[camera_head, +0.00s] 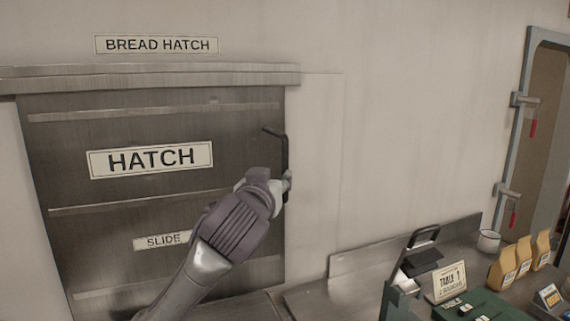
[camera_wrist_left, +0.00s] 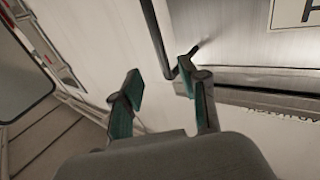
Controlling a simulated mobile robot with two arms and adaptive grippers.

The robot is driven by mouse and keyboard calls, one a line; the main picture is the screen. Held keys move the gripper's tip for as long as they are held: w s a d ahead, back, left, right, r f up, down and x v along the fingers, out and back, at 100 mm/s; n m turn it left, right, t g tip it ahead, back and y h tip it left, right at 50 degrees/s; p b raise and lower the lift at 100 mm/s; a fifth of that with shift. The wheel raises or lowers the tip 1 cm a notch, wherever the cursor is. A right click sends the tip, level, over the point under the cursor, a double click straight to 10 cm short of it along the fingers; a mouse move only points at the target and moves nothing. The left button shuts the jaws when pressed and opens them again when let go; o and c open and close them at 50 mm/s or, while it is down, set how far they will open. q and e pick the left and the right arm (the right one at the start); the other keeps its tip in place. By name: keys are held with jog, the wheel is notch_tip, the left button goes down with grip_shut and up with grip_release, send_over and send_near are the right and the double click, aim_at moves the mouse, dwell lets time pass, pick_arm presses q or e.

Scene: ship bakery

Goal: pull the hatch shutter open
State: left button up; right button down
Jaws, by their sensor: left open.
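The grey metal hatch shutter (camera_head: 100,205) is labelled HATCH and SLIDE and hangs under a rail (camera_head: 150,77). It fills the space below the rail. Its dark bar handle (camera_head: 284,150) stands upright at the shutter's right edge. The handle also shows in the left wrist view (camera_wrist_left: 156,38), where its end is close to the right finger. My left gripper (camera_head: 287,183) is at the lower part of the handle, and its fingers are apart in the left wrist view (camera_wrist_left: 160,84). I cannot tell whether they touch the handle. My right gripper is out of view.
Right of the shutter is bare wall (camera_head: 390,130). A counter (camera_head: 345,290) below holds a dark-handled device (camera_head: 422,258), a table card (camera_head: 449,282), paper bags (camera_head: 503,268) and a white mug (camera_head: 489,241). A metal-framed doorway (camera_head: 518,145) with red-handled latches is at far right.

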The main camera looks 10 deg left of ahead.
aim_at(284, 165)
pick_arm(q)
jog(key=w+p, duration=0.4)
jog(key=w, duration=0.6)
jog(key=shift+r, duration=0.1)
jog(key=shift+w, duration=0.6)
grip_shut()
